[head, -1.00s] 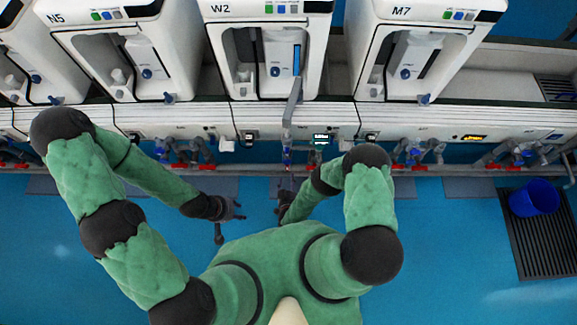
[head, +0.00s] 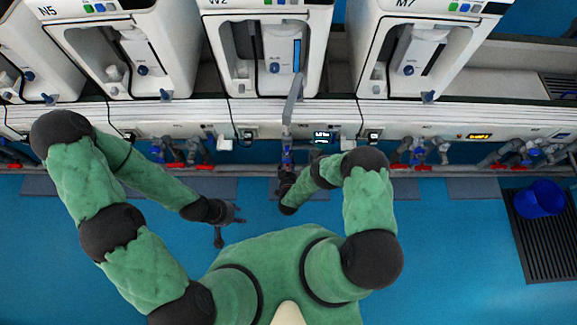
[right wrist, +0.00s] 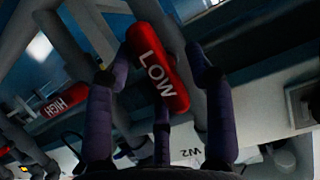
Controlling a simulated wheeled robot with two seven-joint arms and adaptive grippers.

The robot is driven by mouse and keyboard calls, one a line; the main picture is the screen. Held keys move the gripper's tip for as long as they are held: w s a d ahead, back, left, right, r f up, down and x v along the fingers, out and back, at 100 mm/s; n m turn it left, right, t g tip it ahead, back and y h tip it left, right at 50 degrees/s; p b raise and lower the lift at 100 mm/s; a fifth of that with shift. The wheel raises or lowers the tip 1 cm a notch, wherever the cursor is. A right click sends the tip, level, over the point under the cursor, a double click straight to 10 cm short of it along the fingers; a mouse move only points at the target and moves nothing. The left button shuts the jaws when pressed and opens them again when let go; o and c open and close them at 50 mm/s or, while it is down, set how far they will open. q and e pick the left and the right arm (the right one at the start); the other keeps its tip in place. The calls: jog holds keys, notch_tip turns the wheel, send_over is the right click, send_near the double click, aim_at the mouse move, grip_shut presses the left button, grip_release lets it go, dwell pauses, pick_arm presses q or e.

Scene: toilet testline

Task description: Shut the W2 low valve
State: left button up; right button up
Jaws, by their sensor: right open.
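The W2 low valve shows as a red handle lettered LOW (right wrist: 158,68) in the right wrist view, tilted on a dark pipe. My right gripper (right wrist: 157,62) is open, with one dark finger on each side of the red handle; I cannot tell whether they touch it. In the head view my right gripper (head: 286,181) is at the pipes below the W2 unit (head: 252,60), and the valve is mostly hidden there. My left gripper (head: 233,213) hangs over the blue floor, away from the pipes, with nothing visible in it; its fingers are too small to judge.
A red HIGH handle (right wrist: 57,105) lies left of the LOW one. Neighbouring units N5 (head: 130,55) and M7 (head: 425,55) have red-handled pipes below them. A grey arm (head: 291,100) stands out from the W2 unit. A blue bucket (head: 539,198) sits at right on a dark grate.

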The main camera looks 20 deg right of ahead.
grip_shut()
dwell(0.3)
jog(key=shift+d+f+m+y, duration=0.1)
jog(key=shift+d+m+y, duration=0.1)
jog(key=shift+m+y, duration=0.8)
jog(key=shift+f+m+t+y, duration=0.2)
jog(key=shift+m+t+y, duration=0.55)
jog(key=shift+m, duration=1.15)
jog(key=shift+f+m+t+y, duration=0.2)
jog(key=shift+m+t+y, duration=0.5)
jog(key=shift+m, duration=1.2)
jog(key=shift+f+m+t+y, duration=0.3)
jog(key=shift+m+t, duration=0.75)
jog(key=shift+m, duration=0.85)
jog(key=shift+r, duration=0.1)
